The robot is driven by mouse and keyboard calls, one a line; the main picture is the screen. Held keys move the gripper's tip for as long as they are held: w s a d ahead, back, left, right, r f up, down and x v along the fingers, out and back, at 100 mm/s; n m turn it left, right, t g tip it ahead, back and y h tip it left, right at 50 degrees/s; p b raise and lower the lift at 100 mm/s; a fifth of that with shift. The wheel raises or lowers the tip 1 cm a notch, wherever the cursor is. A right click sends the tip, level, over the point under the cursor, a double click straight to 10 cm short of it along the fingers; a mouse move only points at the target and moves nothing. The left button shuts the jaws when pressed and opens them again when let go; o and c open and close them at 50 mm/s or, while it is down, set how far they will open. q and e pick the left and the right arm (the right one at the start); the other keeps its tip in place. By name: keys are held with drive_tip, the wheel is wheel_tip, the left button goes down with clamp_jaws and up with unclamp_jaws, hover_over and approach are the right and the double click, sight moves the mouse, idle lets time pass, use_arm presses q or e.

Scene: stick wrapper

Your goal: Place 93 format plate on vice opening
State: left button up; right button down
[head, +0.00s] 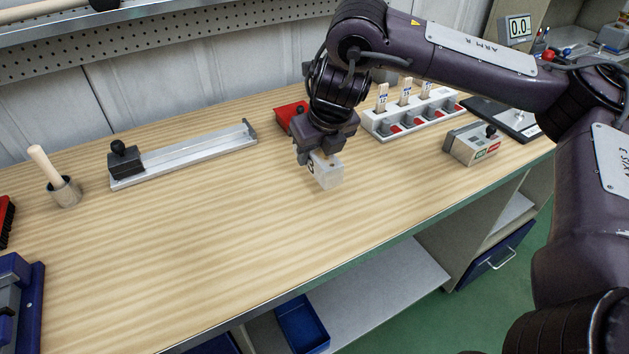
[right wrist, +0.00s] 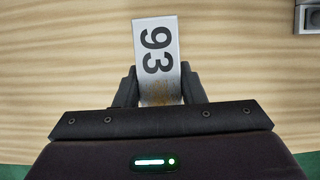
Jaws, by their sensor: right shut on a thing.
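The 93 format plate (right wrist: 157,55) is a light block with black digits, seen in the right wrist view between the two fingers. My right gripper (right wrist: 158,88) is shut on it. In the head view the plate (head: 327,173) hangs below my right gripper (head: 318,153), over the middle of the wooden bench. A blue device at the left edge (head: 18,300) may be the vice; it is cut off by the picture, and its opening cannot be made out. The plate is far to the right of it. My left gripper is not in view.
A metal rail with a black-knobbed block (head: 185,158) lies at the back left, near a cup with a wooden stick (head: 65,190). The bench's middle front is clear.

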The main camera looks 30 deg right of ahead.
sight(315, 186)
drive_tip(key=shift+f, duration=0.95)
wheel_tip(315, 186, down, 2)
drive_tip(key=shift+f+b, duration=0.1)
drive_tip(key=shift+b, duration=0.7)
drive_tip(key=shift+f, duration=0.5)
drive_tip(key=shift+f+b, duration=0.3)
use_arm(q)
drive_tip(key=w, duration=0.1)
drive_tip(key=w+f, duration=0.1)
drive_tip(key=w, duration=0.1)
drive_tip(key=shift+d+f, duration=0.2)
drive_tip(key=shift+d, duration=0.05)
use_arm(e)
drive_tip(key=shift+r, duration=0.1)
drive_tip(key=c, duration=1.4)
unclamp_jaws()
drive_tip(key=shift+f, duration=0.2)
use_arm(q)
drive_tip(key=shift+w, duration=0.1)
use_arm(e)
drive_tip(key=o, duration=0.5)
